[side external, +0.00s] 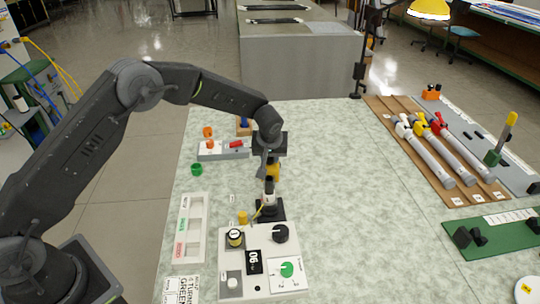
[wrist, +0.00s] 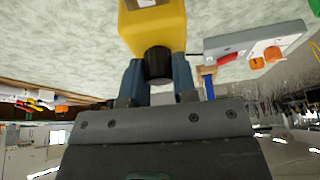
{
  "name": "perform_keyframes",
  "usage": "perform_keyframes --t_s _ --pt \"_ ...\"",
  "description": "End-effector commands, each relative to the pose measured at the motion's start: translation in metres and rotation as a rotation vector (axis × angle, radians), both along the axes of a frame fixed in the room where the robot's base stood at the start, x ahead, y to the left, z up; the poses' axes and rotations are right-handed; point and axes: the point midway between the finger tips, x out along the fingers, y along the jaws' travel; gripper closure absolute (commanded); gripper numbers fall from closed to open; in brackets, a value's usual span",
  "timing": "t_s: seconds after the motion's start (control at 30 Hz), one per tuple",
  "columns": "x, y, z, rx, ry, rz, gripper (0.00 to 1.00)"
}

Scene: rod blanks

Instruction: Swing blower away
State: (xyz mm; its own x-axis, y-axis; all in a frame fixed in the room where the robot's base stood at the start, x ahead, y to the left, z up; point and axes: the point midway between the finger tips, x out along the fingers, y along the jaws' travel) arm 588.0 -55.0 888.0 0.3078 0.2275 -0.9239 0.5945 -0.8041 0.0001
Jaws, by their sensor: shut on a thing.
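The blower appears to be the yellow body (side external: 273,171) below my wrist, above a black stand base (side external: 270,211) behind the control box. In the wrist view a yellow body (wrist: 155,27) with a black cylindrical end (wrist: 158,63) fills the top middle. My gripper (wrist: 158,88) has its two blue-grey fingers on either side of this black end and is shut on it. In the side view my gripper (side external: 268,163) points down at the blower, and its fingertips are partly hidden. A white and black upright part (side external: 269,188) shows just below the yellow body.
The control box (side external: 258,235) with dials stands in front of the blower. A brown rack (side external: 485,186) with rods and a green mat (side external: 495,240) are at right. The table between is clear.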

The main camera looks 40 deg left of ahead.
Motion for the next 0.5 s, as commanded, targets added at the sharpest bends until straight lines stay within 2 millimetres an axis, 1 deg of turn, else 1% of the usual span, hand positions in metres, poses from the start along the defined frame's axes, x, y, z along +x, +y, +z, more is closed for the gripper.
perform_keyframes --t_s 0.03,0.17,0.2,0.5 --pt "-0.0001 0.0 0.0002 0.0 0.0 0.0 0.86" --pt "-0.0001 0.0 0.0002 0.0 0.0 0.0 0.99" --pt "-0.0001 0.0 0.0002 0.0 0.0 0.0 1.0" --pt "-0.0005 0.0006 0.0003 0.0 0.0 -0.005 1.0"
